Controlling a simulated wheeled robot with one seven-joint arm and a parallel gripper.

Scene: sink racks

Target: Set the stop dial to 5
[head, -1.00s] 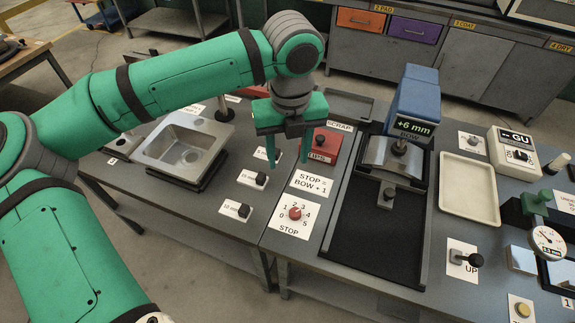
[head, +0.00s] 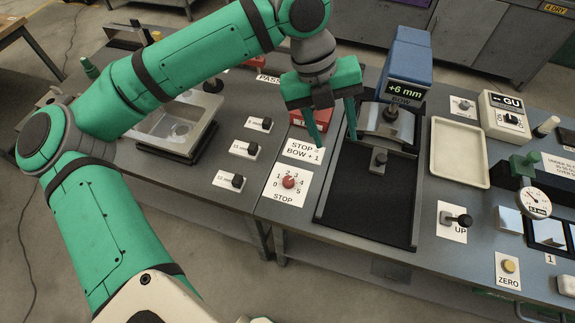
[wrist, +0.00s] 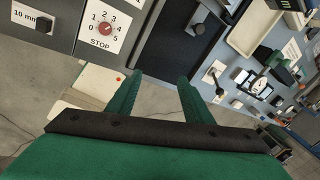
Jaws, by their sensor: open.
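The stop dial (head: 289,182) is a small red knob on a white plate marked 0 to 5 with the word STOP, left of the black bed. It also shows at the top left of the wrist view (wrist: 105,28). The exact number its pointer faces is too small to tell. My gripper (head: 335,142) is open and empty, its green fingers pointing down above the bench, behind and to the right of the dial. In the wrist view my gripper (wrist: 158,82) has both fingers apart with nothing between them.
A sign (head: 303,151) reading "STOP = BOW + 1" lies behind the dial. A blue block (head: 405,65) with a "+6 mm" display stands behind the black bed (head: 370,205). Black knobs (head: 237,182) sit to the left. A cream tray (head: 458,152) lies right.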

